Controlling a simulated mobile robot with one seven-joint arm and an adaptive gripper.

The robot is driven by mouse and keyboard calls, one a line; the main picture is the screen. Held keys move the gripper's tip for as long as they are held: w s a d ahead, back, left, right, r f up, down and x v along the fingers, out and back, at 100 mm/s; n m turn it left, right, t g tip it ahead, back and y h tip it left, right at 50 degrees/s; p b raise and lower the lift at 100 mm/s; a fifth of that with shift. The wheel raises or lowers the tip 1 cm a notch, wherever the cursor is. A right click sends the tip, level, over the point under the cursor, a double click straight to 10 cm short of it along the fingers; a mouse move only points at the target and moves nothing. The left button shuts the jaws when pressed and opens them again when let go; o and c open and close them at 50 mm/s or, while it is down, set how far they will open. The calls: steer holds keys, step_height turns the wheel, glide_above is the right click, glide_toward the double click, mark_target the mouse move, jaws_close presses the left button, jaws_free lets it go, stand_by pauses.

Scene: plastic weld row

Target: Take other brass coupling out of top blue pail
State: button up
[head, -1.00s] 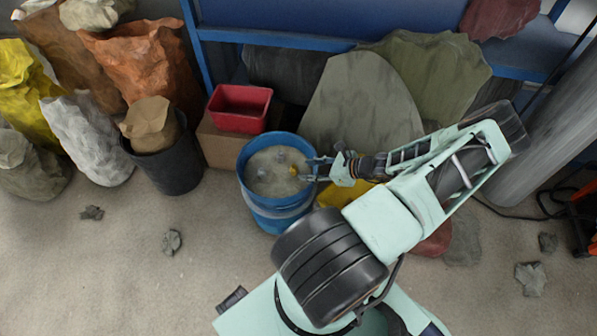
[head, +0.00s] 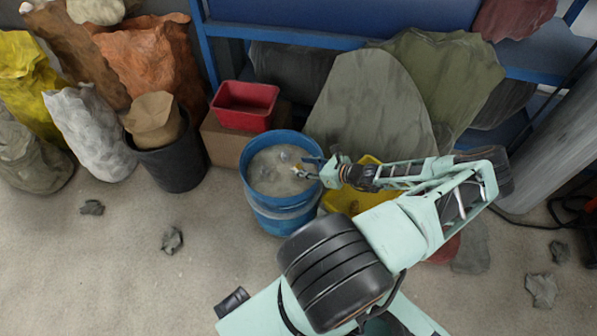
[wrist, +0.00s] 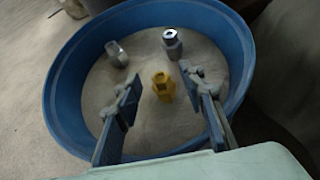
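The top blue pail (head: 256,204) stands on the floor, stacked in another pail, with a pale sandy fill inside. In the wrist view its rim (wrist: 62,95) surrounds everything. A yellow brass coupling (wrist: 163,86) stands on the fill, towards the near right part of the pail. Two silver-grey couplings lie further in, one at the left (wrist: 117,53) and one at the top right (wrist: 172,43). My gripper (wrist: 160,84) is open and reaches into the pail, its fingers on either side of the brass coupling with gaps visible. In the head view my gripper (head: 309,168) is at the pail's right rim.
A red bin (head: 245,104) on a cardboard box (head: 225,146) stands behind the pail. A black bucket (head: 172,165) with a paper sack is at the left. A yellow container (head: 347,203) and large slabs (head: 370,110) are close on the right. The floor in front is mostly clear.

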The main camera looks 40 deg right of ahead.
steer(key=x, duration=0.2)
steer(key=shift+w+f, duration=0.15)
steer(key=shift+f, duration=0.05)
steer(key=shift+c, duration=0.4)
jaws_close()
steer(key=shift+r, duration=0.2)
